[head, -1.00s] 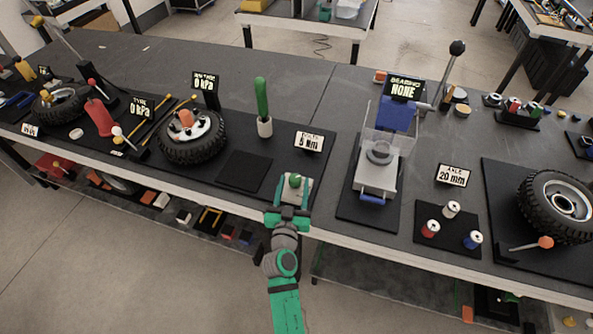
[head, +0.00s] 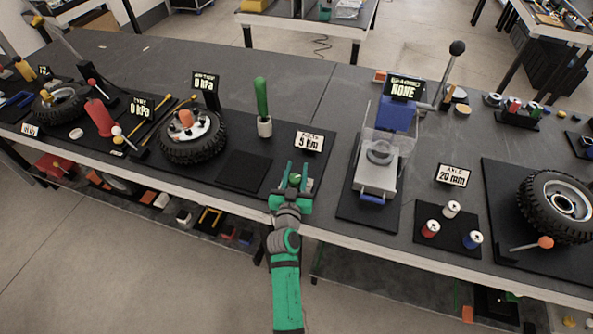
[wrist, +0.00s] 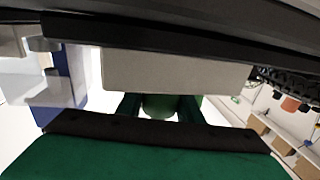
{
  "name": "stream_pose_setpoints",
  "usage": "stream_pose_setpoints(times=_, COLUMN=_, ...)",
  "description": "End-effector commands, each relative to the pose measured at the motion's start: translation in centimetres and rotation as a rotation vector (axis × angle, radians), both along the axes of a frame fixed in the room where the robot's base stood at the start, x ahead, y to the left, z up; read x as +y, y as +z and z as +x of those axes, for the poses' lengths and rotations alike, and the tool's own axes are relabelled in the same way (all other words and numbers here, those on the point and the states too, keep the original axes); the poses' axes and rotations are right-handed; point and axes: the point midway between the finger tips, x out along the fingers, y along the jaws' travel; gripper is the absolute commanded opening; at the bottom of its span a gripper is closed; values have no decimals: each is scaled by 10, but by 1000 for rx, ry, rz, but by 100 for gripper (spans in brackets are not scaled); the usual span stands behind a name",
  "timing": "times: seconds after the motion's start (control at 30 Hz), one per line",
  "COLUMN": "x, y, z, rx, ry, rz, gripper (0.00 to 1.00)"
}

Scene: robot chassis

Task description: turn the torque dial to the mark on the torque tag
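The torque dial appears as a green round knob (head: 295,180) on a small pale block near the table's front edge. In the wrist view the knob (wrist: 160,105) shows in front of the pale block (wrist: 175,72). My gripper (head: 298,172) reaches over the block from the front. Its two green fingers stand apart, one on each side of the knob; contact cannot be told. The torque tag (head: 309,141) stands just behind, reading 5 with a unit that looks like Nm; its upper line is blurred. No mark or pointer on the dial can be made out.
A green-handled tool (head: 262,100) stands upright behind left. A black mat (head: 245,172) lies left of the dial. A clear-guarded press (head: 378,170) stands to the right. A wheel (head: 192,138) lies farther left.

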Motion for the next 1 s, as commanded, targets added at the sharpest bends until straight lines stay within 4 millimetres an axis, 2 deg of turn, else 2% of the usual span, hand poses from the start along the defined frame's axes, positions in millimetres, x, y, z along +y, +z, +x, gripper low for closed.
stream_pose_setpoints(times=0.47, x=-1, y=-4, z=1, rx=13, ry=-79, rz=-1, gripper=10)
stream_pose_setpoints(times=1.0, x=-11, y=-2, z=-4, rx=5, ry=-377, rz=0, gripper=10)
